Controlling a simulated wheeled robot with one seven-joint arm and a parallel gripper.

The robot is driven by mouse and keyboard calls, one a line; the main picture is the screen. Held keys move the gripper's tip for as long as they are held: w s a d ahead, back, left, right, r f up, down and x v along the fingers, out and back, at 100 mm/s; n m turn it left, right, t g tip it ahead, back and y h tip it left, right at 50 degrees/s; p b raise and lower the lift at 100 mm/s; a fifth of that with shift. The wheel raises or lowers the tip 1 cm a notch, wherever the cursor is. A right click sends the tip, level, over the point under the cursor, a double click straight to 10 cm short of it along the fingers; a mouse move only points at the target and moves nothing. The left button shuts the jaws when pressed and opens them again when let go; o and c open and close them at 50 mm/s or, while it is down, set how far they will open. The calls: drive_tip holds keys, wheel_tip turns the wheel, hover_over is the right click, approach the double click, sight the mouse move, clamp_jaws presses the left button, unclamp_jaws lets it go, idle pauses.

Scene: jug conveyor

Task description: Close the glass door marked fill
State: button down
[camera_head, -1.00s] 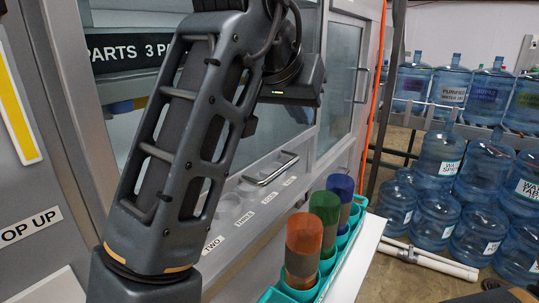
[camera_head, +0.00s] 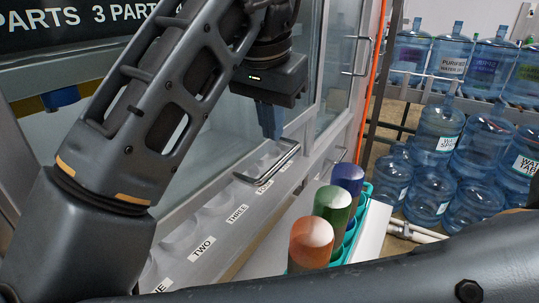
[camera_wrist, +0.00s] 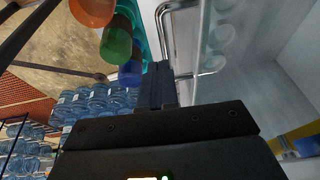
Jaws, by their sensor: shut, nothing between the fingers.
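A glass door (camera_head: 225,120) in a grey frame stands behind my arm; no "fill" marking is readable on it. A metal bar handle (camera_head: 268,166) sits low at the front of the door area, above a ledge with numbered labels. My gripper (camera_head: 270,132) points down just behind this handle, between it and the glass. Its fingers are together and hold nothing. In the wrist view my gripper (camera_wrist: 157,70) shows beside the bent metal handle (camera_wrist: 166,32), with the glass (camera_wrist: 245,50) to the right. I cannot tell whether they touch.
Orange (camera_head: 311,241), green (camera_head: 332,208) and blue (camera_head: 348,178) capped cylinders stand in a teal rack (camera_head: 361,209) right of the ledge. Another glass panel with a handle (camera_head: 357,50) is farther back. Several water jugs (camera_head: 440,130) fill shelves at the right.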

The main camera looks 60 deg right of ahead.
sight(271, 170)
drive_tip(key=x, duration=0.4)
drive_tip(key=a+x, duration=0.1)
drive_tip(key=x, duration=0.1)
drive_tip(key=shift+w+f, duration=0.3)
drive_tip(key=shift+f, duration=0.1)
